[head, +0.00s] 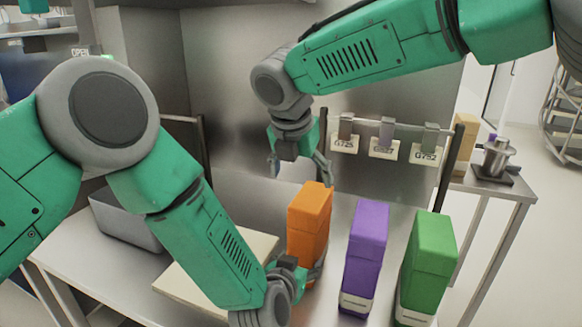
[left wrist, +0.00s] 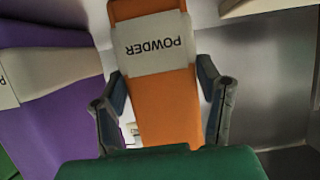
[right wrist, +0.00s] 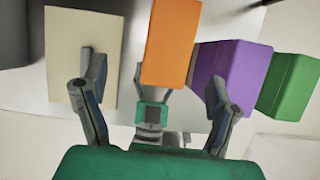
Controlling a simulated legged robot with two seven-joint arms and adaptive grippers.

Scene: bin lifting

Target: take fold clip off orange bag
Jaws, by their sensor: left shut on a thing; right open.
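The orange bag (head: 307,228) stands upright on the steel table, its top folded over. My left gripper (left wrist: 160,82) is shut on the orange bag, one finger along each side. My right gripper (head: 300,170) is open and empty, just above the bag's top. In the right wrist view, the top of the bag (right wrist: 168,42) lies beyond and between the spread fingers of this gripper (right wrist: 152,75). I cannot make out a fold clip on the bag.
A purple bag (head: 366,250) and a green bag (head: 430,258) stand to the right. Labelled clips (head: 383,146) hang on a rail (head: 400,126) behind them. A cream board (head: 190,290) lies left of the orange bag, and a grey bin (head: 122,222) stands further left.

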